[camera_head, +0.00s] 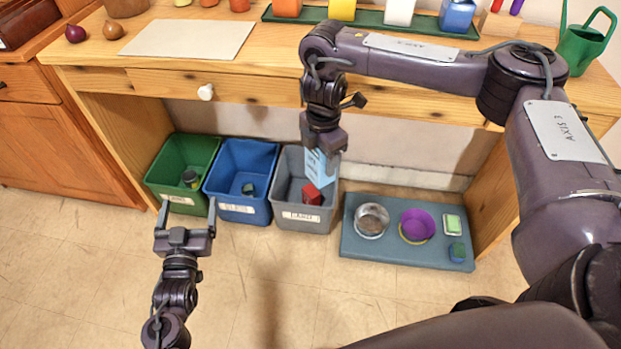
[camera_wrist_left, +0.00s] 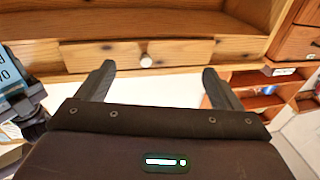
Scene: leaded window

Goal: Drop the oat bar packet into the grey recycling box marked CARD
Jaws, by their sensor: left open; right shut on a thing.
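The light blue oat bar packet (camera_head: 320,170) hangs upright from my right gripper (camera_head: 322,150), which is shut on its upper part. The packet is over the back right of the grey box (camera_head: 284,222), with its lower end at or just inside the opening; I cannot tell the exact depth. The label on the box front is too blurred to read. My left gripper (camera_head: 187,208) is open and empty, in front of the green and blue boxes. In the left wrist view the packet (camera_wrist_left: 14,85) shows at the left edge with dark lettering.
A green box (camera_head: 168,190) and a blue box (camera_head: 240,212) stand left of the grey one. A red block (camera_head: 311,194) lies in the grey box. A blue-grey mat (camera_head: 375,248) with bowls lies to the right. The wooden desk (camera_head: 270,65) overhangs the boxes.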

